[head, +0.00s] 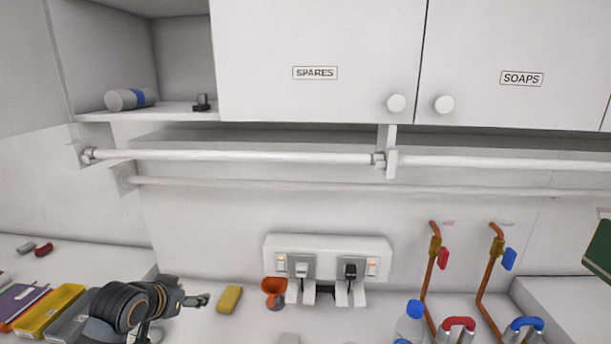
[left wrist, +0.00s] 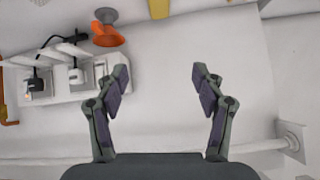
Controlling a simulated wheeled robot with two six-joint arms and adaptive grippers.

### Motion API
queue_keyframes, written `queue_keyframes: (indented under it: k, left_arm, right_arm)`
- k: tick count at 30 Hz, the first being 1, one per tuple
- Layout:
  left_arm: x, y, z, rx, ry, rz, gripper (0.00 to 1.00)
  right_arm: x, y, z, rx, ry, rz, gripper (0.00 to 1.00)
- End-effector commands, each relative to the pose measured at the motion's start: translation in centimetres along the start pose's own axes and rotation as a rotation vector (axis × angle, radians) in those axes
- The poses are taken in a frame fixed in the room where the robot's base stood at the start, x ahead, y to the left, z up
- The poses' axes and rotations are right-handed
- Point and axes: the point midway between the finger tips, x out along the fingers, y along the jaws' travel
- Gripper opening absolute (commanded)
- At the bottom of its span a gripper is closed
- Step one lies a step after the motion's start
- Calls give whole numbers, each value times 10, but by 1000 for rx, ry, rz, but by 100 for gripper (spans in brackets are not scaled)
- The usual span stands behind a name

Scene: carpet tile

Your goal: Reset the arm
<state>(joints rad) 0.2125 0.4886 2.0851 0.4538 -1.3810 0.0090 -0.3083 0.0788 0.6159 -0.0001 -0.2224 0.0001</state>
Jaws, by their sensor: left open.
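My left gripper (head: 203,300) is low in the head view, at the end of my dark arm that comes in from the lower left. In the left wrist view my left gripper (left wrist: 163,82) shows its two fingers spread wide apart with nothing between them. White wall or counter surface shows behind the fingers. My right gripper is not in either view.
A yellow sponge (head: 229,299) and an orange funnel (head: 274,290) lie right of my left gripper. A socket panel (head: 327,248) with plugs is on the wall. Rails (head: 240,157) run below cupboards (head: 320,40). Copper pipes (head: 430,270) and a bottle (head: 411,322) stand right.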

Motion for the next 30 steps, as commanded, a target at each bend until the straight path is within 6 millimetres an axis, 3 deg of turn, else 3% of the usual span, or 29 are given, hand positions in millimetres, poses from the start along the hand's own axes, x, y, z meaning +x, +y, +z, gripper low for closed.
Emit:
queue_keyframes:
  k: [1,3,6,12,20,21,26,30]
  left_arm:
    - [4,22,41,-6,-64,14,69]
    - [3,43,88,-13,-142,14,69]
    - [-6,65,143,-30,-235,11,69]
    - [-36,93,222,-68,-387,-9,69]
    - [-87,113,298,-123,-563,-52,69]
    - [-67,112,308,-120,-562,-52,69]
    - [-21,112,347,-123,-580,-51,69]
    - [19,114,392,-129,-601,-50,69]
  right_arm:
    - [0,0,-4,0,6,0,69]
    - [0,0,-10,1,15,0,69]
    - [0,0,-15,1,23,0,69]
    - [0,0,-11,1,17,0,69]
    - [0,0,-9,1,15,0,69]
    - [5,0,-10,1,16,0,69]
    - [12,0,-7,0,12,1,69]
    - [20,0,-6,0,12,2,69]
